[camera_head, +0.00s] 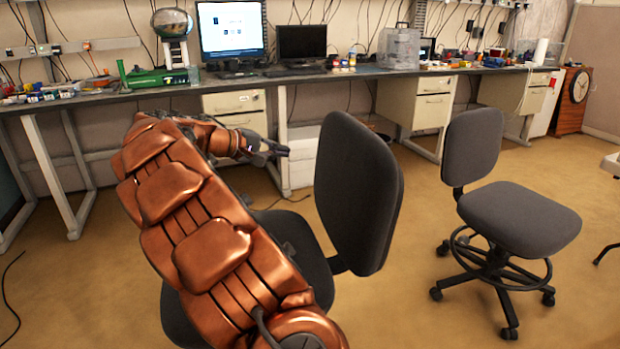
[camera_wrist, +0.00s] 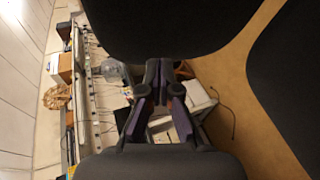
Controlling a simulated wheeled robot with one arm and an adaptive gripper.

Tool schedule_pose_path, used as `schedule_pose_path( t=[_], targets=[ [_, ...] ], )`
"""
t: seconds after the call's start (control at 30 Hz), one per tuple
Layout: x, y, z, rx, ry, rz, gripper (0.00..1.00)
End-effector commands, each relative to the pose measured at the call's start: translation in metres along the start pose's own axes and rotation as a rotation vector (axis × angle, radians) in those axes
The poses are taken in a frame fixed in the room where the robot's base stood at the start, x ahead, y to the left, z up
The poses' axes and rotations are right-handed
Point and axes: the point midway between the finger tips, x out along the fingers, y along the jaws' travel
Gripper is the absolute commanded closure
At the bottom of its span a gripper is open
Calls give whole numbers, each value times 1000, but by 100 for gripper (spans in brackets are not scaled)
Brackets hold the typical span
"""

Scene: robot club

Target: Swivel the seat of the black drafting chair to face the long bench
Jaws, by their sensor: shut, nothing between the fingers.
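Two dark chairs show in the head view. The near chair (camera_head: 358,195) stands in the middle, its tall backrest on the right of its seat; my arm hides part of the seat and the base. The other chair (camera_head: 520,217) stands at the right with a foot ring, its backrest on its left. The long bench (camera_head: 150,93) runs along the back wall. My gripper (camera_head: 277,150) is shut and empty, left of the near backrest. In the wrist view my gripper (camera_wrist: 158,70) shows close below a dark padded surface (camera_wrist: 165,25); contact is unclear.
A monitor (camera_head: 231,30), a green tool (camera_head: 152,77) and a clear box (camera_head: 399,47) stand on the bench. White drawer units (camera_head: 432,110) sit under it. Carpet is open between the two chairs and in front of the bench. A cable lies at far left.

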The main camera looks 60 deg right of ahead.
Motion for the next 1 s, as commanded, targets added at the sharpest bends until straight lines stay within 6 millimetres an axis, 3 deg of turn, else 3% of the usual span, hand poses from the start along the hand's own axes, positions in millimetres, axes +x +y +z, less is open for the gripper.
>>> schedule_pose_path(
  t=[0.03, 0.2, 0.5, 0.7, 1.0],
  targets=[
    [15, -14, -15, 0, 5, 35, 100],
    [47, -31, -61, -2, 32, 152, 100],
    [97, -75, -127, 17, 100, 297, 100],
    [115, -92, -147, 39, 132, 340, 100],
    [131, -93, -154, 47, 141, 351, 100]
  ],
)
